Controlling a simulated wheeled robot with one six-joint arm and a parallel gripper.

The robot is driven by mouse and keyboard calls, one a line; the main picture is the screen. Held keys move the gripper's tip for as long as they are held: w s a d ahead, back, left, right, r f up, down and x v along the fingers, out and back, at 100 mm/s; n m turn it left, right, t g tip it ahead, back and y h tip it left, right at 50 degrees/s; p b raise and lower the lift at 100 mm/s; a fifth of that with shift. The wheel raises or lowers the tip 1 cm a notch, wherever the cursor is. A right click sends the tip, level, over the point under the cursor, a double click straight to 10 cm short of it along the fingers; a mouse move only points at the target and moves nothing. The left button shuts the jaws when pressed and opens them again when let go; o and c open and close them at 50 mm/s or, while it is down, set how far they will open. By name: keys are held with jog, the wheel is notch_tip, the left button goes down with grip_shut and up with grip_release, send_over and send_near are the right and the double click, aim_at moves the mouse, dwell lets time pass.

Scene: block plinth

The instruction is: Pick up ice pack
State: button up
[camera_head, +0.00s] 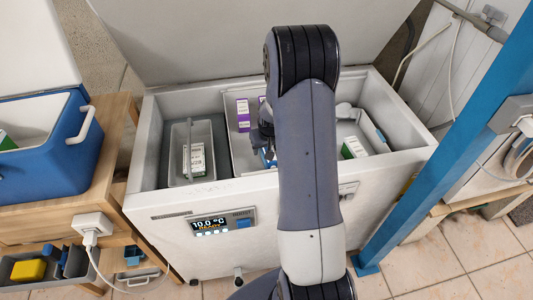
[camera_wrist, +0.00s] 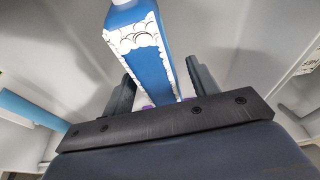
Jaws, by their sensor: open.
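The ice pack (camera_wrist: 150,62) is a blue slab with white frost along its edges. In the wrist view it stands between the two dark fingers of my gripper (camera_wrist: 162,78), with a gap showing on either side. A small blue patch, likely the same pack (camera_head: 267,158), shows inside the white chest freezer (camera_head: 225,187) in the head view. My gripper (camera_head: 266,130) is open and reaches down into the freezer, mostly hidden behind my arm.
A grey bin with a handle (camera_head: 178,160) sits in the freezer's left part. Purple-and-white boxes (camera_head: 243,114) stand mid-freezer, and a green-and-white box (camera_head: 353,148) at right. A blue cooler (camera_head: 55,138) stands left on a wooden table; a blue post (camera_head: 440,130) rises at right.

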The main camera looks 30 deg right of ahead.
jog(key=shift+w+f, duration=0.15)
jog(key=shift+f, duration=0.3)
jog(key=shift+c, duration=0.6)
jog(key=c, duration=1.1)
